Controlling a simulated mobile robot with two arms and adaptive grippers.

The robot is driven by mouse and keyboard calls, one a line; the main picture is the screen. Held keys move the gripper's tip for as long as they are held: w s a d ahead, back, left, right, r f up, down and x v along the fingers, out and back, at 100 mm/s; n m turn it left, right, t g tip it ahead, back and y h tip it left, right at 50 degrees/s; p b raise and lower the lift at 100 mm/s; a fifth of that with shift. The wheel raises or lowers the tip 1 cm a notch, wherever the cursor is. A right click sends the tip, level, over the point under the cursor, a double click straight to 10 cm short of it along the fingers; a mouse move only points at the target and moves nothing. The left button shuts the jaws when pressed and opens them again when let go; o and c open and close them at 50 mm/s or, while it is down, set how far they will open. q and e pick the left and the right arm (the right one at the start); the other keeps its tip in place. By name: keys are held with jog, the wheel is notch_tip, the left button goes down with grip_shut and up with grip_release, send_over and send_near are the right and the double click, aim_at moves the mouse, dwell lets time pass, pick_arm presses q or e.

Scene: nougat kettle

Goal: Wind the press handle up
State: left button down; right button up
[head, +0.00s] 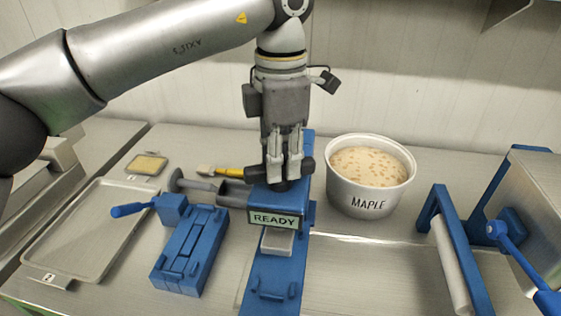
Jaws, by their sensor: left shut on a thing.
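A blue press (307,215) stands on the counter in the middle of the head view, with a sign reading READY (275,220) on its front. A dark handle (306,168) lies across its top. My left gripper (283,180) points straight down from above and is shut on this handle; its fingers hide the handle's middle. A pale block (277,240) sits under the sign. My right gripper is not in view.
A white tub marked MAPLE (368,207) stands close right of the press. Left are a blue mould (190,250), a yellow-handled tool (230,171), a metal tray (75,256) and a small dish (147,164). Blue machines with a roller (450,265) fill the right.

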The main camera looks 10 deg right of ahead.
pick_arm(q)
jog(key=n+b, duration=0.1)
jog(key=n, duration=0.3)
jog(key=shift+w+n, duration=0.1)
jog(key=shift+n, duration=0.3)
jog(key=shift+r, duration=0.1)
dwell(0.3)
jog(key=c, duration=1.3)
grip_release()
notch_tip(320, 180, up, 12)
jog(key=shift+f, duration=0.1)
